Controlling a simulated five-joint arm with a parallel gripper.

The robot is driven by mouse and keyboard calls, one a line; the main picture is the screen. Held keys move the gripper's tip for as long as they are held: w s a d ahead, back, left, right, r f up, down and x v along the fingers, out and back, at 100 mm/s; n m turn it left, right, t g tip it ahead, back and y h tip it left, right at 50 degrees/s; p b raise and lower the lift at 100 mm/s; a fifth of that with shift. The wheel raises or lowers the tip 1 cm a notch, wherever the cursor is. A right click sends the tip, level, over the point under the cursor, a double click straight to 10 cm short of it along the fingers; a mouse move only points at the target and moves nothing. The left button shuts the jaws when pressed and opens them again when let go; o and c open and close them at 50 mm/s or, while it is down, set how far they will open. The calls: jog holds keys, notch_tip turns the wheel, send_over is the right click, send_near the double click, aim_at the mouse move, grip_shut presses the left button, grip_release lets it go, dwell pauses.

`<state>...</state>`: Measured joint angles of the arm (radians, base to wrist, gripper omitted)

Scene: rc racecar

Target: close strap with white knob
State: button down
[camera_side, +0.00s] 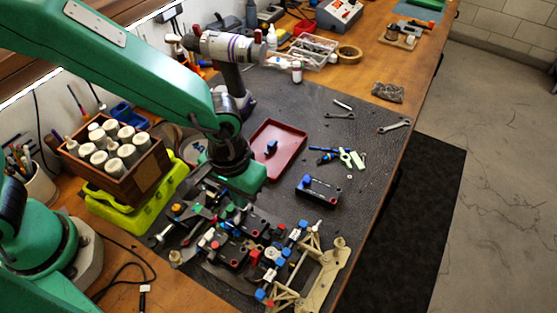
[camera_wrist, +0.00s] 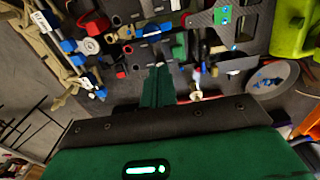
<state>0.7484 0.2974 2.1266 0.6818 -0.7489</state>
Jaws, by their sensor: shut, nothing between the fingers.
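The racecar chassis (camera_side: 225,235) lies on the dark mat, with black, blue and red parts on it. A round white knob (camera_side: 270,253) shows toward its right end. My gripper's green fingers (camera_wrist: 158,76) are together, empty, over the chassis in the wrist view, right of the knob. In the side view my gripper's green body hangs above the chassis, and its fingertips are not clear.
A beige frame (camera_side: 320,272) stands at the chassis's right end. A red tray (camera_side: 290,131) lies behind, with a blue-black part (camera_side: 318,188) to its right. A yellow-green stand (camera_side: 98,203) with a bottle box is on the left. The mat's right side has free room.

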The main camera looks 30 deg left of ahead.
jog(key=shift+r, duration=0.7)
notch_tip(320, 180, up, 3)
jog(key=shift+w+f, duration=0.1)
jog(key=shift+w, duration=0.05)
jog(key=s+f, duration=0.1)
jog(key=s, duration=0.2)
jog(key=s+f, duration=0.1)
jog(key=s, duration=0.2)
jog(key=s+f, duration=0.1)
jog(key=s, duration=0.2)
jog(key=shift+s, duration=0.4)
jog(key=shift+r, duration=0.1)
jog(key=w+r, duration=1.1)
jog(key=shift+g+y, duration=0.3)
